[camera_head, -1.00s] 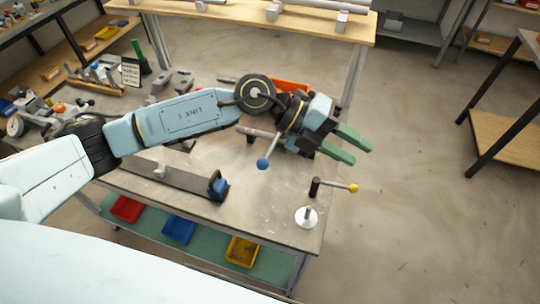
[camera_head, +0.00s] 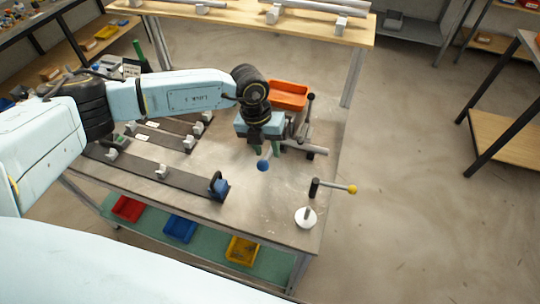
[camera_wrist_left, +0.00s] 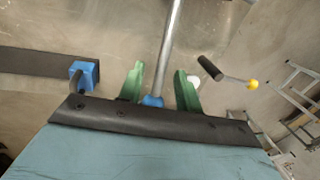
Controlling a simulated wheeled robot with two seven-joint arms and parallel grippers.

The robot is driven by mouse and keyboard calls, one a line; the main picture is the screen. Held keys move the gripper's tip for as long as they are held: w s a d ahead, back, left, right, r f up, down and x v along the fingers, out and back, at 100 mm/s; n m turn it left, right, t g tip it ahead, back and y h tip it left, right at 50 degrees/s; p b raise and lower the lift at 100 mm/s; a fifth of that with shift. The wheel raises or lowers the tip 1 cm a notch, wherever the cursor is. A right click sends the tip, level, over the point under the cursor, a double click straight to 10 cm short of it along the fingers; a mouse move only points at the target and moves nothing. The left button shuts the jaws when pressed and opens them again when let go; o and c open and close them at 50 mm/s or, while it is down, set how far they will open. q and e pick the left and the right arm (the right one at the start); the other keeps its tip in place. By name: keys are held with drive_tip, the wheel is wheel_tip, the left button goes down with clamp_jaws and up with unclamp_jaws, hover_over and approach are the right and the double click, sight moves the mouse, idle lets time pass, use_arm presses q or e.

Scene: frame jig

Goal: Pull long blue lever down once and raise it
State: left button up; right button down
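The long lever is a metal rod with a blue ball knob (camera_head: 263,166) at its near end, above the table. In the left wrist view the rod (camera_wrist_left: 171,40) runs between the two green fingers, with its blue knob (camera_wrist_left: 152,101) partly hidden by the gripper body. My left gripper (camera_head: 266,150) points down at the lever, just behind the knob. In the wrist view its fingers (camera_wrist_left: 160,72) are open, with a gap on each side of the rod. My right gripper is in neither view.
A short black lever with a yellow ball (camera_head: 352,189) and a white round knob (camera_head: 306,217) stand at the table's right front. A blue clamp (camera_head: 218,187) ends a dark rail on the left. An orange bin (camera_head: 288,95) lies behind the gripper.

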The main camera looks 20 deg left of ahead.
use_arm(q)
drive_tip(key=shift+d+f, duration=0.25)
drive_tip(key=shift+f, duration=0.85)
drive_tip(key=shift+d+f, duration=0.25)
drive_tip(key=shift+f, duration=0.85)
clamp_jaws()
